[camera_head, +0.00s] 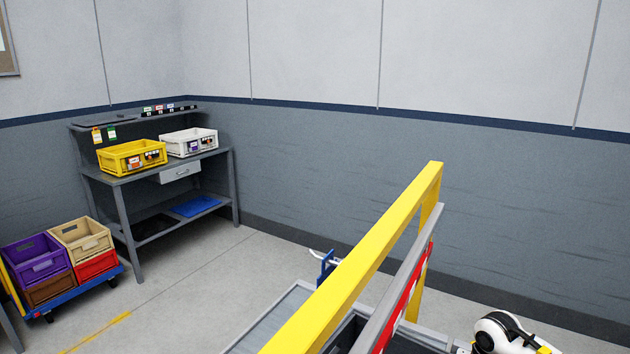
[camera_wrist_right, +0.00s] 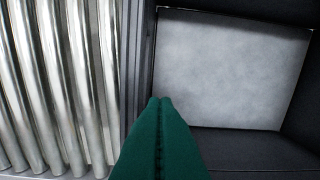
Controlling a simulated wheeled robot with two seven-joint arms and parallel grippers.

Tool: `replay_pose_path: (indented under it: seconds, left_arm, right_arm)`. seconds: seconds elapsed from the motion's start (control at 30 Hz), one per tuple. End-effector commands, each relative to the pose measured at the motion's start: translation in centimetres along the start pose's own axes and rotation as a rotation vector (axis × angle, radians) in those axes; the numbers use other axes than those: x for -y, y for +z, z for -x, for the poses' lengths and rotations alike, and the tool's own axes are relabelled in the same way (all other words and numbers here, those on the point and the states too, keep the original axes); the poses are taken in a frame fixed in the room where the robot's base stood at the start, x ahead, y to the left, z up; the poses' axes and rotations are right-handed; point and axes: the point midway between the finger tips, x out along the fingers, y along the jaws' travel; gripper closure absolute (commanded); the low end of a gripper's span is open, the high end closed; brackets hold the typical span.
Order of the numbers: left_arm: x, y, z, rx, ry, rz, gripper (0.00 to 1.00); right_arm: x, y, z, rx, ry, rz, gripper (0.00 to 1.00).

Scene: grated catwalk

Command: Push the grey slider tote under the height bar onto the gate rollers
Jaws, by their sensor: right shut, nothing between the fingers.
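The dark grey tote (camera_wrist_right: 243,144) fills the right of the wrist view, with a pale, empty-looking floor inside its walls. Shiny gate rollers (camera_wrist_right: 62,85) lie to its left, right beside its near wall. My right gripper (camera_wrist_right: 160,101) has its green fingers shut and empty, with the tips over the tote's roller-side wall; I cannot tell whether they touch it. In the head view the yellow height bar (camera_head: 372,248) crosses the bench, with a grey and red rail (camera_head: 408,285) beside it. A dark part, perhaps the tote, shows beneath. My left gripper is out of view.
A workbench (camera_head: 178,167) with a yellow bin (camera_head: 118,163) and a white bin (camera_head: 181,146) stands at the back left. A blue cart (camera_head: 107,277) with several coloured crates is at the left. The floor between is clear. A wall lies behind the bar.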

Motion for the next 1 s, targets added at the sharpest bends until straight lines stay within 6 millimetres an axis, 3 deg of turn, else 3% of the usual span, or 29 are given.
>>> replay_pose_path:
  seconds: [0.57, 1.0]
  left_arm:
    - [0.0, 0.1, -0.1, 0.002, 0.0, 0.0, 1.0]
    - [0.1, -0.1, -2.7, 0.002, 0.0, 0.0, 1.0]
  right_arm:
    - [0.0, 0.0, -0.1, 0.0, 0.0, 0.0, 1.0]
    - [0.0, 0.0, -3.4, 0.001, 0.0, -0.001, 1.0]
